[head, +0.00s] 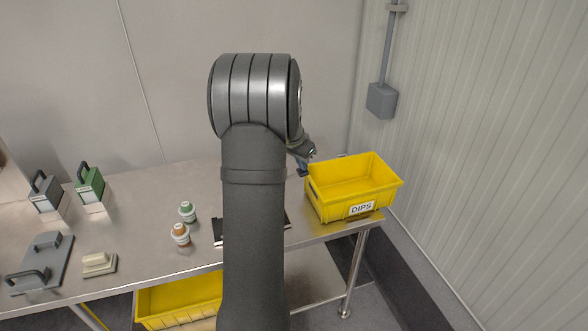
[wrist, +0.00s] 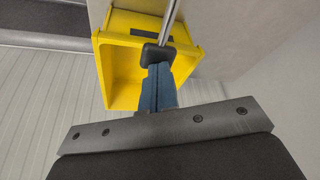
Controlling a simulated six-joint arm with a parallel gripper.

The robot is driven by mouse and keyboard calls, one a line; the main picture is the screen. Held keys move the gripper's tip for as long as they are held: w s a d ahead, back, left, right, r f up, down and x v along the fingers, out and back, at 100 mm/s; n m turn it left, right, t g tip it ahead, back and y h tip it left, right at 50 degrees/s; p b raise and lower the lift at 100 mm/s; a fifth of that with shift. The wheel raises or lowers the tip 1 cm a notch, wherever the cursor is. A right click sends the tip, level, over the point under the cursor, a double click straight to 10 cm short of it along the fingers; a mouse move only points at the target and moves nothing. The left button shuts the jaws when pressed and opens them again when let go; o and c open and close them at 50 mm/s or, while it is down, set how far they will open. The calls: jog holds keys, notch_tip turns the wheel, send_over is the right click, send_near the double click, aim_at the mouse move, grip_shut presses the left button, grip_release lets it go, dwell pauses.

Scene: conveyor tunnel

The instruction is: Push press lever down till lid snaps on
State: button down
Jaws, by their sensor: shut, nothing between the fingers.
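The press lever shows in the wrist view as a metal rod (wrist: 173,20) ending in a black knob (wrist: 157,54). My gripper (wrist: 157,70) has its blue fingers shut, with the tips right at the knob. I cannot tell whether they touch it. In the head view my gripper (head: 303,168) is partly visible to the right of my arm, near the yellow DIPS crate. My arm hides most of the press there; a dark flat edge (head: 218,241) shows beside the arm, possibly its base. The lid under the press is not visible in either view.
The yellow DIPS crate (head: 320,205) stands at the table's right end and shows behind the knob in the wrist view (wrist: 122,80). Two small pots, green-topped (head: 187,211) and orange-topped (head: 181,235), stand left of my arm. Handled blocks and a cream block (head: 99,264) are further left.

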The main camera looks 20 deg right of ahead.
aim_at(303, 172)
jog(key=shift+f, duration=0.15)
jog(key=shift+d+f, duration=0.15)
jog(key=shift+f, duration=0.3)
dwell(0.5)
jog(key=shift+d+f, duration=0.1)
jog(key=shift+f, duration=0.85)
dwell(0.4)
jog(key=shift+f, duration=0.25)
jog(key=shift+s+f, duration=0.15)
jog(key=shift+f, duration=0.05)
